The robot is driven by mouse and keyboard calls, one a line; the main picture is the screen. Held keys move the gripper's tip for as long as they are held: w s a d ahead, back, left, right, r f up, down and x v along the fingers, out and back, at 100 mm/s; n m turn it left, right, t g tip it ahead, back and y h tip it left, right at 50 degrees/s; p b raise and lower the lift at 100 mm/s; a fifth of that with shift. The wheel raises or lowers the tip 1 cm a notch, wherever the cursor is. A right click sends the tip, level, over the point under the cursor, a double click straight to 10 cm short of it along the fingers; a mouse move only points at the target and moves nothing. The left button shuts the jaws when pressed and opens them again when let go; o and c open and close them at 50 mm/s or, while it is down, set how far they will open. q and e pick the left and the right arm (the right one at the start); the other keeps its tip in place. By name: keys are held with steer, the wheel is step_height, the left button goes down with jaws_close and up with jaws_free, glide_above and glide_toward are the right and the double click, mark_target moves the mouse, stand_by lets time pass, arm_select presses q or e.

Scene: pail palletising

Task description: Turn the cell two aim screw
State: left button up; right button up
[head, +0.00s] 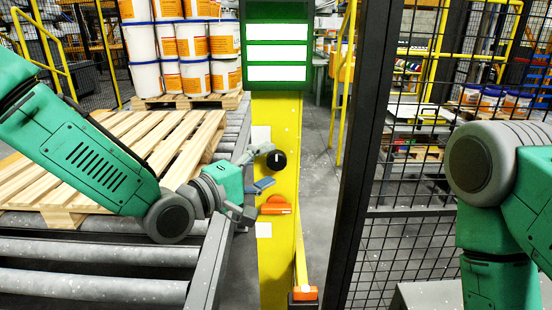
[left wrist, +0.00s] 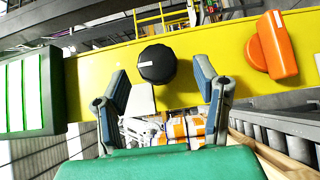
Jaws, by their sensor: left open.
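A round black knob (head: 276,160) with a white mark sits on the yellow post (head: 279,250); I take it for the aim screw. It also shows in the left wrist view (left wrist: 157,64), with its mark pointing left. My left gripper (head: 254,198) is open and empty, in front of the post, below and left of the knob in the head view. In the left wrist view my left gripper (left wrist: 160,88) has its fingers on either side of the knob's lower part; whether they touch it I cannot tell. My right gripper is out of view.
An orange switch (head: 275,206) is below the knob. A green panel with white windows (head: 277,50) tops the post. A wooden pallet (head: 135,145) lies on rollers at left, with stacked pails (head: 195,77) behind. A dark fence post (head: 365,150) and mesh stand to the right.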

mark_target(271, 164)
arm_select(q)
steer(key=x, duration=0.3)
steer(key=shift+d, duration=0.2)
steer(key=shift+a, duration=0.15)
steer(key=shift+c, duration=0.5)
steer(key=c, duration=1.1)
steer(key=shift+s+r+m+g+y+p, duration=0.15)
steer(key=shift+m+g+y+p, duration=0.6)
steer(key=shift+p, duration=1.2)
steer(key=m+y+p, duration=0.1)
steer(key=m+p, duration=0.1)
steer(key=shift+g+y+p, duration=0.3)
steer(key=shift+g+y, duration=0.05)
steer(key=shift+f+m+y+p, duration=0.3)
steer(key=shift+y+p, duration=0.15)
steer(key=shift+y, duration=0.15)
steer(key=shift+f, duration=0.1)
